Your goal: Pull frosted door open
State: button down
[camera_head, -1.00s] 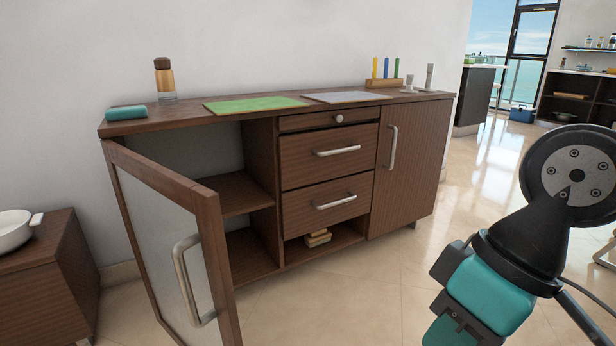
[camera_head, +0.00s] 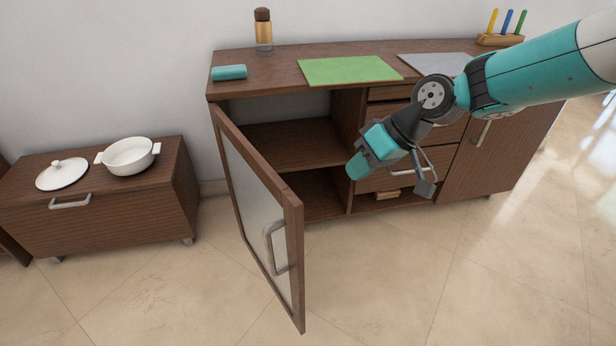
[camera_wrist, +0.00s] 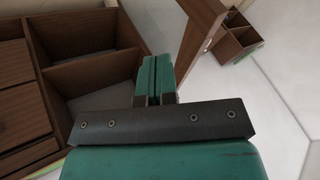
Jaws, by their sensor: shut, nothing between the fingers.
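The frosted door (camera_head: 250,205) has a wooden frame and a pale panel. My gripper (camera_head: 356,168) is shut and empty, in front of the compartment, to the right of the door and apart from the handle. In the wrist view, my teal fingers (camera_wrist: 155,75) are together. The door's wooden frame (camera_wrist: 203,35) is to their right there, and the handle is not visible.
The sideboard top holds a green mat (camera_head: 348,70), a teal roll (camera_head: 229,72) and a jar (camera_head: 263,32). Drawers (camera_head: 410,165) are behind my arm. A low cabinet (camera_head: 100,220) with a white pot (camera_head: 130,155) stands left. Floor before the door is clear.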

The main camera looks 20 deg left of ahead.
jog(key=s+a+f+b, duration=0.1)
jog(key=s+a+f, duration=0.3)
jog(key=a+f, duration=0.4)
jog(key=shift+s+a+f, duration=0.15)
jog(key=shift+s+a, duration=0.15)
jog(key=shift+a, duration=0.05)
